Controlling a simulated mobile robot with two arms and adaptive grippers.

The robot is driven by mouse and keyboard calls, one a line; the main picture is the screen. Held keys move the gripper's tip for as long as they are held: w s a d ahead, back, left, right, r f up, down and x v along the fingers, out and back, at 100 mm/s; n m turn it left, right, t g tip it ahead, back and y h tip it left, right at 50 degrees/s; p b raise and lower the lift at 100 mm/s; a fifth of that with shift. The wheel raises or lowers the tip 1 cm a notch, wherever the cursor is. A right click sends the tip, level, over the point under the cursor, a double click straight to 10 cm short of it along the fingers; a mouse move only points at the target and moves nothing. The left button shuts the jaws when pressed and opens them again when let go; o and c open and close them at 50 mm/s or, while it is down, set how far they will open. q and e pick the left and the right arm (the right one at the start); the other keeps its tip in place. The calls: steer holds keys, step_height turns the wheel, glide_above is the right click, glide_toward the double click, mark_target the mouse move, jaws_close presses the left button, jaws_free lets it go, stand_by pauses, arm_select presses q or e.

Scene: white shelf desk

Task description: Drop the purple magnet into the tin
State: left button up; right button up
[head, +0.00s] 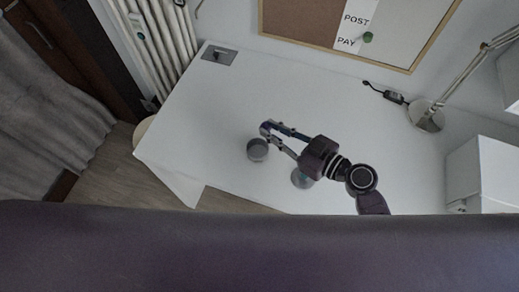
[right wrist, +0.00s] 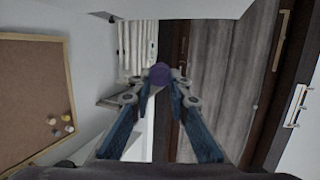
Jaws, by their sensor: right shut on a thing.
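The purple magnet (right wrist: 159,76) is between the fingertips of my right gripper in the right wrist view. In the head view, my right gripper (head: 268,133) is shut on it over the desk, and the magnet shows as a small purple spot at the fingertips. A round grey tin (head: 257,150) stands on the white desk just in front of the fingertips. A second round container with something bluish (head: 302,178) is partly hidden below my right gripper's wrist; I cannot tell its contents. My left gripper is not in view.
The white desk (head: 215,110) is mostly clear to the left. A desk lamp (head: 428,115) and a black cable adapter (head: 393,97) are at the right back. A white cabinet (head: 485,175) stands at the right. A pin board (head: 330,28) hangs on the wall.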

step_height(320, 180, down, 6)
steer(key=b, duration=0.3)
steer(key=shift+a+f, duration=0.15)
steer(key=o, duration=0.9)
steer(key=v, duration=1.2)
